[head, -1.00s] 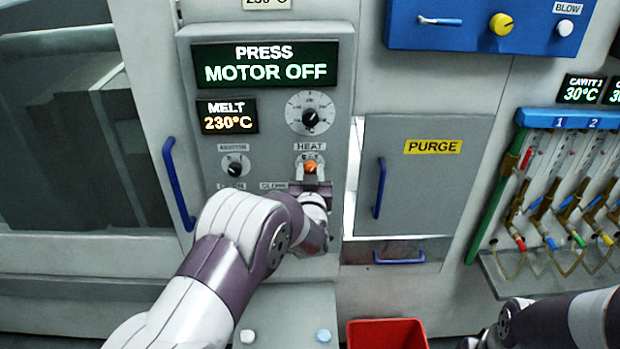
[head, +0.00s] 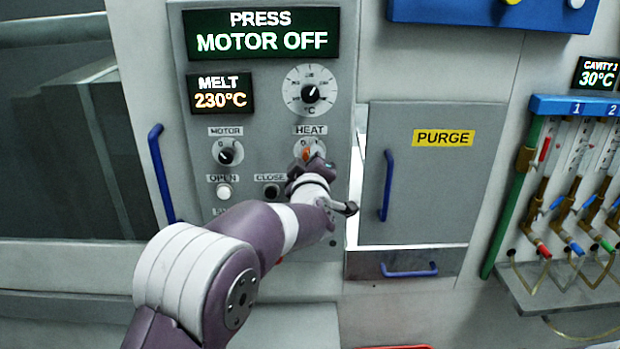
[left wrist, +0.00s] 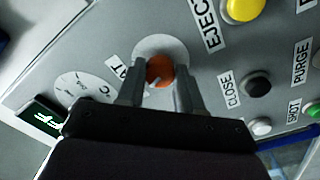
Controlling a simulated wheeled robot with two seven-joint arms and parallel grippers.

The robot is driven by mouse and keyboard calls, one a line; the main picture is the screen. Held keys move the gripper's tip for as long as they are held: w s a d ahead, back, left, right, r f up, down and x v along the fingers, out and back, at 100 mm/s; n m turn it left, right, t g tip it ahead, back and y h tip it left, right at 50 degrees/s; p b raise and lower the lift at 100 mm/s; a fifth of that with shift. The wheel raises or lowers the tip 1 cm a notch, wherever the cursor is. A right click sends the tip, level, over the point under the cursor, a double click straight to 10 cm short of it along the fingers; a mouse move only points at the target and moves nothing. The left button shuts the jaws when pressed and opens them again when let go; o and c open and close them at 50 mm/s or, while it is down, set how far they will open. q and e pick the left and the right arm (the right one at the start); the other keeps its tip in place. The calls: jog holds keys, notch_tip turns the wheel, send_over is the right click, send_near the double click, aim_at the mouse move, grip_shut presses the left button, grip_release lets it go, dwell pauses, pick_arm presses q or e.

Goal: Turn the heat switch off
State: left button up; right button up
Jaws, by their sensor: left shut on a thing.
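The heat switch is an orange rotary knob (head: 306,154) on a pale round dial under the HEAT label on the grey panel. It also shows in the left wrist view as an orange knob (left wrist: 159,70). My left gripper (head: 312,164) is at the knob and partly covers it in the head view. In the left wrist view its two fingers stand on either side of the knob, and it is shut on it. The knob's pointer position is hard to make out. My right gripper is not in view.
The motor knob (head: 230,152) is left of the heat switch. The OPEN button (head: 224,191) and black CLOSE button (head: 271,191) sit below. The temperature dial (head: 310,91) is above. The purge door (head: 430,190) with a blue handle is to the right.

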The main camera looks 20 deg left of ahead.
pick_arm(q)
jog(key=shift+f+n+b, duration=0.1)
jog(key=shift+n+b, duration=1.4)
jog(key=o, duration=1)
jog(key=shift+o, duration=0.2)
jog(key=b+v, duration=0.2)
jog(key=v, duration=1)
jog(key=shift+s+b, duration=0.3)
jog(key=shift+s, duration=0.05)
jog(key=shift+d, duration=0.1)
